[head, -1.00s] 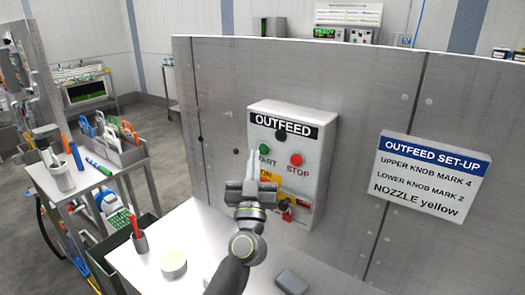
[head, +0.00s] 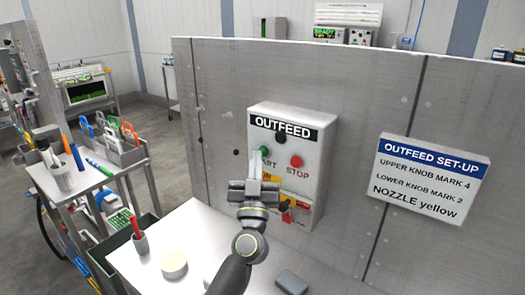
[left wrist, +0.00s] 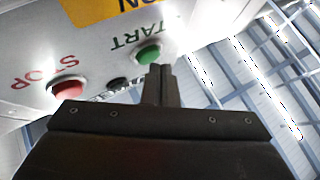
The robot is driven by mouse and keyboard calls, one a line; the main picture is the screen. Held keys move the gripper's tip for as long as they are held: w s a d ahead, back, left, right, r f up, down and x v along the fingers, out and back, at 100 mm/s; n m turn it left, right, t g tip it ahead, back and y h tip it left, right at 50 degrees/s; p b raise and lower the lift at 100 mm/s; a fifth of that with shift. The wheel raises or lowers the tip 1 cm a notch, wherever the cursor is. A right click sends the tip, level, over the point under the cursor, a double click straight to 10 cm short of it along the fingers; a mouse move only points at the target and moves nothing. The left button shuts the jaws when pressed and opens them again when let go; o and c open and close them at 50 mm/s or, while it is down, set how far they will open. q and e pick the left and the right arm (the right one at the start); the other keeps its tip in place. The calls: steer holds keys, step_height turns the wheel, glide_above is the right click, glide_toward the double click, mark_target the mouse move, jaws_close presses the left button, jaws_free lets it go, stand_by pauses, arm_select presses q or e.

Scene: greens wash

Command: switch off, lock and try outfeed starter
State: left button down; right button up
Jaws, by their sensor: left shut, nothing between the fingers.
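The white OUTFEED starter box (head: 318,160) is fixed to the grey panel. It carries a green START button (head: 264,151), a red STOP button (head: 296,161) and a yellow-orange ON label (head: 272,181). A small red part (head: 286,205) shows low on the box, partly behind my gripper; its setting is unclear. My left gripper (head: 254,162) is shut and empty, in front of the START side. In the left wrist view, its fingertips (left wrist: 160,72) are just by the green button (left wrist: 148,54); I cannot tell whether they touch. The red button (left wrist: 67,90) is off to the left.
An OUTFEED SET-UP sign (head: 430,180) is on the panel to the right. The white bench below holds a round tub (head: 174,266), a grey block (head: 291,282) and a cup with red items (head: 140,242). A tool cart (head: 105,180) stands left.

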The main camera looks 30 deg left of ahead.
arm_select(q)
steer(key=shift+w, duration=0.45)
stand_by(0.7)
steer(key=shift+s, duration=0.1)
steer(key=shift+s+p, duration=0.75)
steer(key=s, duration=0.1)
steer(key=s+p, duration=0.1)
steer(key=s, duration=0.1)
steer(key=s+p, duration=0.1)
steer(key=s, duration=0.1)
steer(key=shift+a, duration=0.25)
